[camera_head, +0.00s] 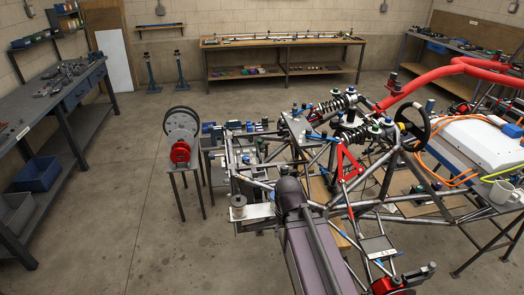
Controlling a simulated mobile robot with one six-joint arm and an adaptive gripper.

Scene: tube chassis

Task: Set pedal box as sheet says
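The front of the tube chassis (335,207) stands right of centre. A cluster of small metal parts sits inside its nose frame (246,160), where the pedal box may be; single pedals and their setting are too small to tell. A pale flat panel with a dark edge (378,247) lies by the lower chassis tubes; I cannot tell whether it is the sheet, and no writing is legible. My purple-grey arm rises from the bottom edge in front of the chassis. I cannot make out my gripper or its fingers.
A stand with a disc and red caliper (181,152) is left of the chassis nose. A long table (283,41) stands at the back. The floor at left centre is clear.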

